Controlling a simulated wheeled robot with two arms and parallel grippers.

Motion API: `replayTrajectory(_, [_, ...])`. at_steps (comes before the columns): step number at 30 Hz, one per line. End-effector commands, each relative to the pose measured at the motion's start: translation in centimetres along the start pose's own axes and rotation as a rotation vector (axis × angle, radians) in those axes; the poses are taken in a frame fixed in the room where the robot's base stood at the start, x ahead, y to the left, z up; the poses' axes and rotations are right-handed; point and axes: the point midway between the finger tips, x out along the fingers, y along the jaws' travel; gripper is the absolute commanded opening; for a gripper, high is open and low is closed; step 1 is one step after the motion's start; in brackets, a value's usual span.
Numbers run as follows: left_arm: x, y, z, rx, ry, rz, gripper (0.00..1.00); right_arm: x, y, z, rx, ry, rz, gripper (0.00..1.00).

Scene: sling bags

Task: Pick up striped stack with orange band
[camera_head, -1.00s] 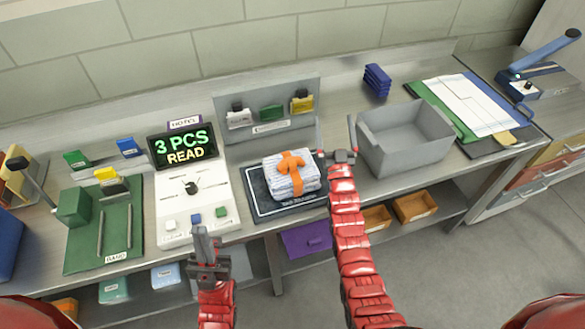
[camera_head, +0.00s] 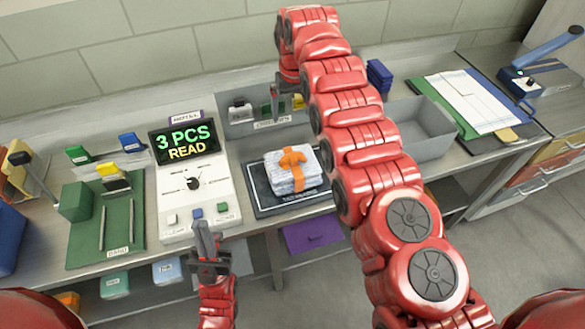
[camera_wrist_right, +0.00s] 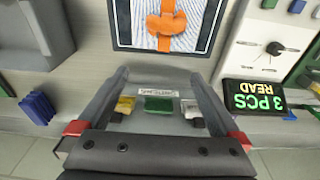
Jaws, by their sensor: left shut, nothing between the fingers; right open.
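The striped stack (camera_head: 291,176), white and grey with an orange band (camera_head: 293,158) crossed and knotted on top, lies on a dark mat (camera_head: 262,200) on the bench. In the right wrist view, the stack (camera_wrist_right: 195,38) is at the top, cut off by the frame edge. My right gripper (camera_head: 284,97) is raised near the back panel, behind the stack and apart from it. Its open, empty fingers frame the panel's clips in the wrist view (camera_wrist_right: 162,80). My left gripper (camera_head: 207,240) is shut and empty near the bench's front edge.
A display reading "3 PCS READ" (camera_head: 186,144) and a white control panel (camera_head: 171,212) stand left of the stack. A grey bin (camera_head: 425,130) is to the right, partly behind my right arm. A panel with coloured clips (camera_wrist_right: 158,105) stands behind the mat.

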Motion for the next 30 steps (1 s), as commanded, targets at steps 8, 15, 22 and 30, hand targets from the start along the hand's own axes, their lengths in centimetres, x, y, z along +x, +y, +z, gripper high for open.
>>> replayTrajectory(8, [-0.9, 0.0, 0.1, 0.000, 0.000, 0.000, 0.00, -2.1, -0.8, 3.3, -0.013, -0.126, -0.004, 1.00])
replayTrajectory(15, [-4.8, 0.2, 0.8, 0.000, 0.000, 0.000, 0.00, 2.1, -0.8, 3.6, -0.013, -0.120, -0.004, 1.00])
replayTrajectory(22, [-6.9, 0.3, 1.2, 0.000, -0.001, 0.000, 0.00, 5.0, -0.9, 3.9, -0.014, -0.119, -0.005, 1.00])
replayTrajectory(30, [-5.3, 0.3, 0.9, 0.000, 0.000, 0.000, 0.00, 8.0, -0.8, 4.3, -0.012, -0.122, -0.004, 1.00])
